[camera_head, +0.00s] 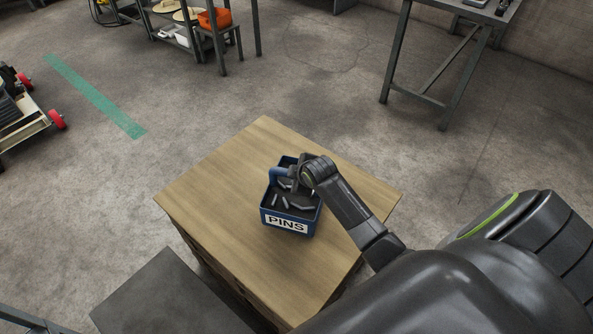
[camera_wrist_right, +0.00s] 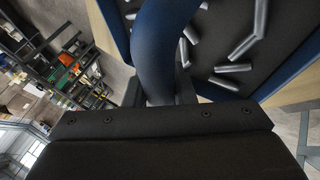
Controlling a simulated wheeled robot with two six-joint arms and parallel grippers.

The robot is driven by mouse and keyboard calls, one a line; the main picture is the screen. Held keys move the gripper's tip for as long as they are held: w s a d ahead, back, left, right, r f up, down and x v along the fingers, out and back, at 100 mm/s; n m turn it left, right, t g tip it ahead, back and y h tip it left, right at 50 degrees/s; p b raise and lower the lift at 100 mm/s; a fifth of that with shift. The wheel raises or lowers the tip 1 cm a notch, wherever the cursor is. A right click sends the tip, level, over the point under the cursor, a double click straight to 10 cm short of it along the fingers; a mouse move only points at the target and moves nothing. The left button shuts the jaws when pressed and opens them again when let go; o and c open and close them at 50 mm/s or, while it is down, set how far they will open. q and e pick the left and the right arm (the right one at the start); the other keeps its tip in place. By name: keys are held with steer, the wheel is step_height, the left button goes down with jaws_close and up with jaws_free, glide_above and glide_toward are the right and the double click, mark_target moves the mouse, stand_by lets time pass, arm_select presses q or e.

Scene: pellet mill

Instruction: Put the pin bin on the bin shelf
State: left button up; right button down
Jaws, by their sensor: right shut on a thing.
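The pin bin (camera_head: 290,228) is a blue open box with a "PINS" label and grey metal pins inside. It is at the middle of the wooden crate top (camera_head: 225,190); I cannot tell whether it rests there or hangs just above. My right gripper (camera_head: 290,178) is shut on its blue handle (camera_head: 277,175). In the right wrist view the thick handle (camera_wrist_right: 160,45) runs between the fingers, with loose pins (camera_wrist_right: 235,68) behind it. My left gripper is out of view. I cannot tell for certain which rack is the bin shelf.
At the back, a dark metal rack (camera_head: 222,58) holds an orange bin (camera_head: 214,18) and other items. A metal table (camera_head: 440,20) stands at back right. A cart with red wheels (camera_head: 57,119) is at left, near a green floor stripe (camera_head: 95,95). The floor between is clear.

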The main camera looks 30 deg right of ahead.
steer(key=shift+w+f, duration=0.1)
steer(key=shift+f, duration=1.55)
steer(key=c, duration=1.6)
jaws_free()
steer(key=shift+s+f, duration=0.2)
steer(key=o, duration=0.4)
